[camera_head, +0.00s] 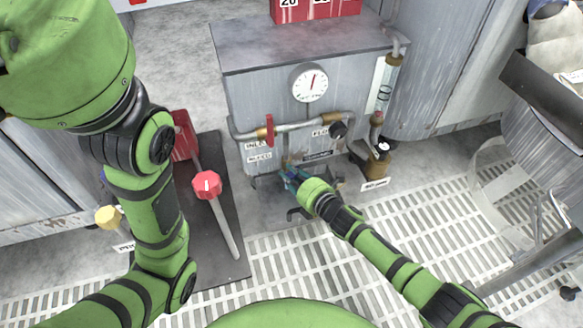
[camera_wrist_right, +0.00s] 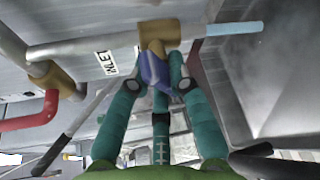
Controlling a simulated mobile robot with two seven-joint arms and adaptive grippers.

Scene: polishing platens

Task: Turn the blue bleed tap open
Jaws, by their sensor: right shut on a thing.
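In the right wrist view, the blue bleed tap (camera_wrist_right: 155,69) hangs below a brass valve body (camera_wrist_right: 160,33) on a grey pipe. The teal fingers of my right gripper (camera_wrist_right: 158,75) are closed around the tap's blue handle. In the head view, my right gripper (camera_head: 293,175) is at the lower front of the grey cabinet, under the pipe. The tap is mostly hidden by the fingers there, and its angle cannot be told. My left arm crosses the left of the head view, but its gripper is out of view.
The grey cabinet (camera_head: 250,98) carries a round white gauge (camera_head: 308,82), a red-handled valve (camera_head: 269,130) and a black knob (camera_head: 338,130). A brass fitting (camera_head: 376,164) stands at right. A red knob (camera_head: 207,185) on a rod is at left. White floor grating (camera_head: 400,215) lies in front.

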